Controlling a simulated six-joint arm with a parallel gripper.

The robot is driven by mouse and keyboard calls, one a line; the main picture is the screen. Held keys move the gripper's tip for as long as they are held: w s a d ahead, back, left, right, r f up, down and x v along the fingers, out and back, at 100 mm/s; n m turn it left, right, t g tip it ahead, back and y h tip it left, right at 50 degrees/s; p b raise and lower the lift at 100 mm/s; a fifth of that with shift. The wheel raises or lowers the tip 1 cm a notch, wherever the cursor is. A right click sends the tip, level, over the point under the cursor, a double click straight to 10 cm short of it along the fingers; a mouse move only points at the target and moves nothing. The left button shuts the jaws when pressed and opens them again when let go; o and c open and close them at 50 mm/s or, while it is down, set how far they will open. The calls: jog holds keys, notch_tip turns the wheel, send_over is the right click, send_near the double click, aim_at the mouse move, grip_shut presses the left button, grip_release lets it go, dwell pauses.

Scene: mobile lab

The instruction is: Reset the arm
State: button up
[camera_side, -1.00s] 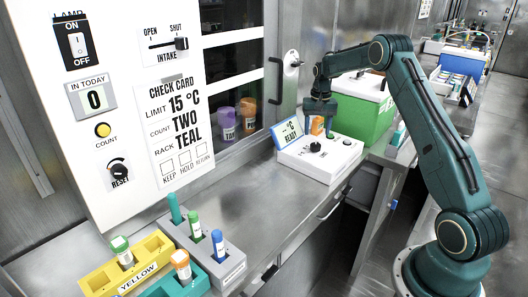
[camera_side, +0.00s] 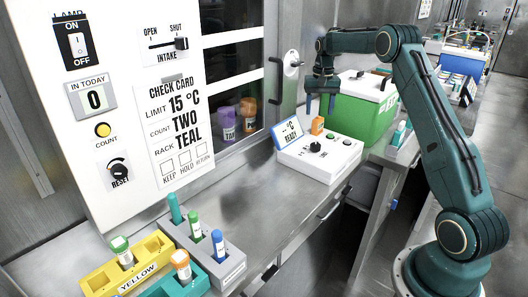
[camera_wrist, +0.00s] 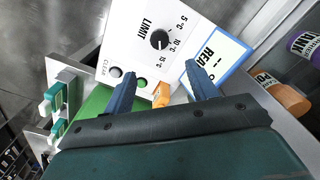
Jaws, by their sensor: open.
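My teal arm holds my gripper (camera_side: 320,104) in the air above the white tester box, at its back side. The fingers point down, apart, with nothing between them. The white box (camera_side: 330,163) has a black dial (camera_side: 315,147), small buttons and a blue-framed display (camera_side: 287,132) reading READY. An orange-capped vial (camera_side: 317,126) stands upright in the box, below the fingers and apart from them; part of it shows between the fingers in the wrist view (camera_wrist: 161,95).
A green cooler (camera_side: 359,121) stands behind the box, close to my gripper. Yellow (camera_side: 97,284), teal and grey (camera_side: 233,268) racks with vials sit at the front left. The wall panel (camera_side: 120,215) carries switches and a check card. The counter's middle is clear.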

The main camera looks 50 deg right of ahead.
jog(key=s+a+r+n+t, duration=0.1)
jog(key=s+a+r+n, duration=0.1)
jog(key=s+a+r, duration=0.6)
jog(key=s+a+r+n+t, duration=0.1)
jog(key=a+r+n, duration=0.2)
jog(key=a+r, duration=0.65)
jog(key=s+a+f+n+t, duration=0.1)
jog(key=s+a+f+n, duration=0.1)
jog(key=s+a, duration=0.6)
jog(key=s+a+f+n+t, duration=0.2)
jog(key=s+a, duration=0.5)
jog(key=s, duration=0.7)
jog(key=shift+a+f+n+t, duration=0.35)
jog(key=shift+f+n, duration=0.15)
jog(key=shift+f, duration=0.7)
jog(key=shift+w, duration=0.1)
